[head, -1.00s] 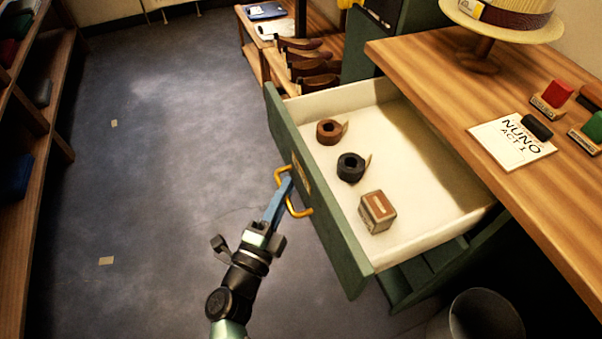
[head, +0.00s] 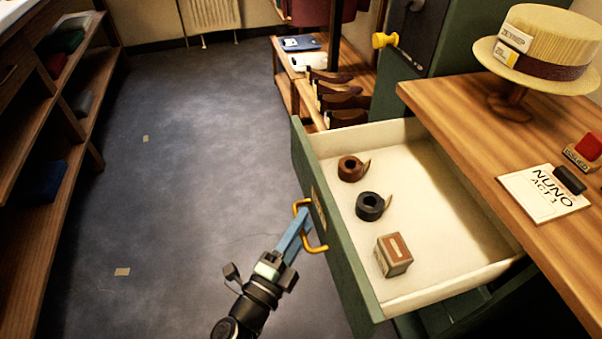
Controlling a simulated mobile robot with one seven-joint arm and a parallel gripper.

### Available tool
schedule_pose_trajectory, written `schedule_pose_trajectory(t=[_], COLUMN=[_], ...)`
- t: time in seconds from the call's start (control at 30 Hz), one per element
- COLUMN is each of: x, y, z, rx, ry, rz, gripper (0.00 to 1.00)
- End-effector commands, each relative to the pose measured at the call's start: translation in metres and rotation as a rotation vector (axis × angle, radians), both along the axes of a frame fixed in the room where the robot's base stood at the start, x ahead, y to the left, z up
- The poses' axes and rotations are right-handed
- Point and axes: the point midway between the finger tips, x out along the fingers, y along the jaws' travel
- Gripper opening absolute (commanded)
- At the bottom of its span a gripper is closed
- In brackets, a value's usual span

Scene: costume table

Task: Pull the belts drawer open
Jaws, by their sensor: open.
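The belts drawer (head: 345,255) has a green front and a pale inside, and it stands far out from under the wooden tabletop. Inside it are a brown rolled belt (head: 350,168), a black rolled belt (head: 370,206) and a small box (head: 393,254). A yellow handle (head: 316,247) is on the drawer's front. My gripper (head: 304,219) has its blue fingers at the handle, overlapping it in the picture. I cannot tell whether they touch it. The gap between the fingers is hard to see from here.
A straw hat (head: 540,48) on a stand, a card reading NUNO ACT 1 (head: 540,193) and stamps are on the wooden counter (head: 470,125). Shoes (head: 335,95) stand on a low rack behind the drawer. Shelves line the left. The floor (head: 200,190) between is clear.

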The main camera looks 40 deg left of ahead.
Motion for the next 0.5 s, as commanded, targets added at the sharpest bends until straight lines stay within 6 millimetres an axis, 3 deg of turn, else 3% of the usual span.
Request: schedule_pose_trajectory(t=[0.17, 0.5], x=[-0.011, -0.081], y=[-0.001, -0.01], z=[-0.002, -0.011], rx=[-0.001, -0.002], ry=[0.002, 0.004], rz=[0.001, 0.001], gripper=[0.45, 0.45])
